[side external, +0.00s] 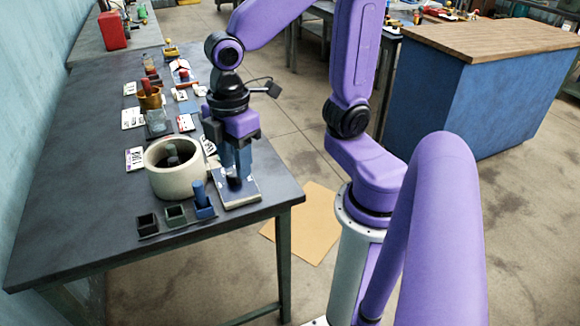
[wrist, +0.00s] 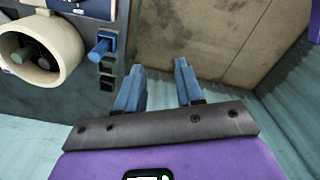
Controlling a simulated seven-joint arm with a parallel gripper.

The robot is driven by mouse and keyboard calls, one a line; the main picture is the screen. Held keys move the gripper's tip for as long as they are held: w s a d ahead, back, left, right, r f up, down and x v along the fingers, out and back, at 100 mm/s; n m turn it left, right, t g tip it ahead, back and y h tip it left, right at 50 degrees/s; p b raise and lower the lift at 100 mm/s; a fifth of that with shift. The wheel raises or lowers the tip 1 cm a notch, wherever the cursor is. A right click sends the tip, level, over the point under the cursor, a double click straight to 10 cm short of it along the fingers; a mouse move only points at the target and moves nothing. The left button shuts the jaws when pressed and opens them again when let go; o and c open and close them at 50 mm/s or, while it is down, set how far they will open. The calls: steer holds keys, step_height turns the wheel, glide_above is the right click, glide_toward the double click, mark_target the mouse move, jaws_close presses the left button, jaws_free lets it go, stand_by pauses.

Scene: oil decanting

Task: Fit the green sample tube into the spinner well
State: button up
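A cream, thick-walled round bowl (side external: 158,181), which looks like the spinner, stands near the table's front; it also shows in the wrist view (wrist: 73,45). Inside it, in the wrist view, lies a green cylinder (wrist: 22,53), which looks like the green tube, with darker pieces beside it. A row of small square holders stands in front: a black one (side external: 148,223), a green one (side external: 176,214) that looks empty, and a blue one holding a blue tube (side external: 199,190). My gripper (wrist: 159,68) is open and empty, right of the bowl in the side view, pointing down.
A pale flat slab (side external: 240,194) lies below my gripper near the table's edge, with a dark patch on it. Behind the bowl are a clear block (side external: 158,123), a brass cup (side external: 149,99) and several white labels. The table's left part is clear.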

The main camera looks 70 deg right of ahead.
steer(key=s+d+f+m, duration=0.1)
steer(key=s+d+f, duration=0.1)
steer(key=s, duration=0.7)
steer(key=shift+s+d, duration=0.3)
steer(key=shift+d, duration=0.3)
steer(key=shift+r, duration=0.1)
